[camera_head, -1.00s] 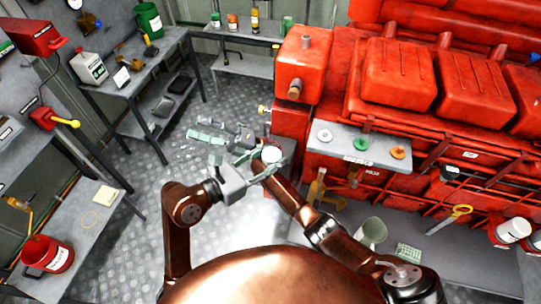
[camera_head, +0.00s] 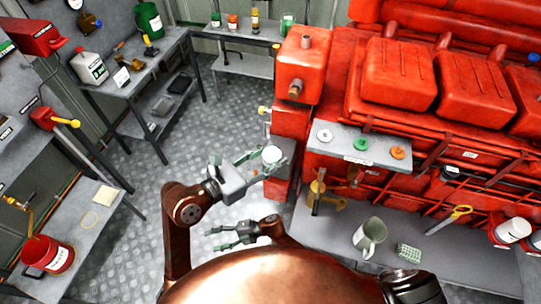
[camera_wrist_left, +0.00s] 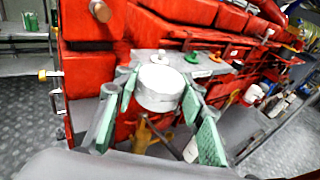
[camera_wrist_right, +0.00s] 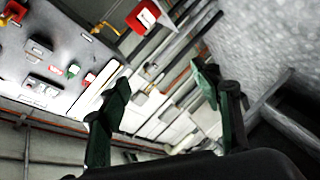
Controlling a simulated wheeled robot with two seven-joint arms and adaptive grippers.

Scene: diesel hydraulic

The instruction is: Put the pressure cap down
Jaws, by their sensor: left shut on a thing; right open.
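The pressure cap (camera_head: 272,154) is a round, pale white-grey piece. My left gripper (camera_head: 268,160) is shut on it and holds it in the air in front of the red machine. In the left wrist view the cap (camera_wrist_left: 160,88) sits between the two green-padded fingers, its flat round face showing. My right gripper (camera_head: 232,234) is open and empty, low over the floor near my body. In the right wrist view its fingers (camera_wrist_right: 160,105) are spread with nothing between them.
Workbenches line the left.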

